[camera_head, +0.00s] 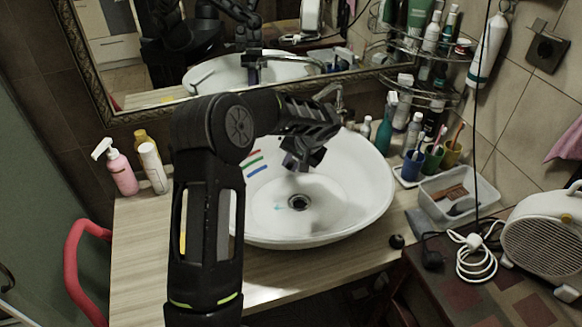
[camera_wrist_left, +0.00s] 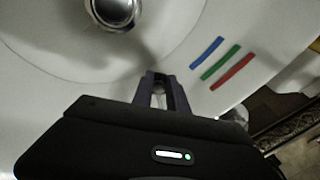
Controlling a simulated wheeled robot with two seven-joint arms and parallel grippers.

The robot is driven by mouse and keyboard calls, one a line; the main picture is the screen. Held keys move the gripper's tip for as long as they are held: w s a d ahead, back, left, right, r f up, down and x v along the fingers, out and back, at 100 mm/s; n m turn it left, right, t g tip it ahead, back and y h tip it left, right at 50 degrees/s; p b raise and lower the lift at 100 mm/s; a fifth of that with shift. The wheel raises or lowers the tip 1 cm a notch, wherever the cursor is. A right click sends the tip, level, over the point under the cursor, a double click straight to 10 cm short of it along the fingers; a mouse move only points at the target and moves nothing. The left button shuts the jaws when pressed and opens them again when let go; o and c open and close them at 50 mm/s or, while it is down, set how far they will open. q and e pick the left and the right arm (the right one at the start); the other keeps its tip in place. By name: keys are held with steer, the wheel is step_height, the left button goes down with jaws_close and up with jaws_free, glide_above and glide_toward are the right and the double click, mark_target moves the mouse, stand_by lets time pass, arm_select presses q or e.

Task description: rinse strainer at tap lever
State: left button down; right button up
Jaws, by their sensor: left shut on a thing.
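My left gripper (camera_head: 303,160) is over the back part of the white basin (camera_head: 365,205), in front of the tap (camera_head: 337,97), which is partly hidden by my arm. In the left wrist view its two fingers (camera_wrist_left: 158,84) are close together on a small, pale thing that I cannot clearly identify. A round metal drain fitting (camera_head: 298,202) is at the basin's bottom; it also shows in the left wrist view (camera_wrist_left: 112,12). I cannot tell whether a strainer sits in it. The tap's lever cannot be made out. My right gripper is not seen.
Red, green and blue strips (camera_wrist_left: 219,62) lie on the basin's inner wall. Cups (camera_head: 433,158), a clear tray (camera_head: 470,205) and a loaded corner shelf (camera_head: 430,92) are at right. A mirror (camera_head: 150,98) hangs behind.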

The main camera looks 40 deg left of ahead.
arm_select(q)
steer(key=shift+w, duration=0.1)
stand_by(0.6)
steer(key=shift+w+d+b, duration=0.3)
steer(key=shift+d+b, duration=0.15)
steer(key=shift+b, duration=0.05)
steer(key=shift+s+a, duration=0.1)
steer(key=shift+a, duration=0.05)
stand_by(0.3)
steer(key=shift+s+a+b, duration=0.25)
steer(key=shift+a+b, duration=0.1)
stand_by(0.4)
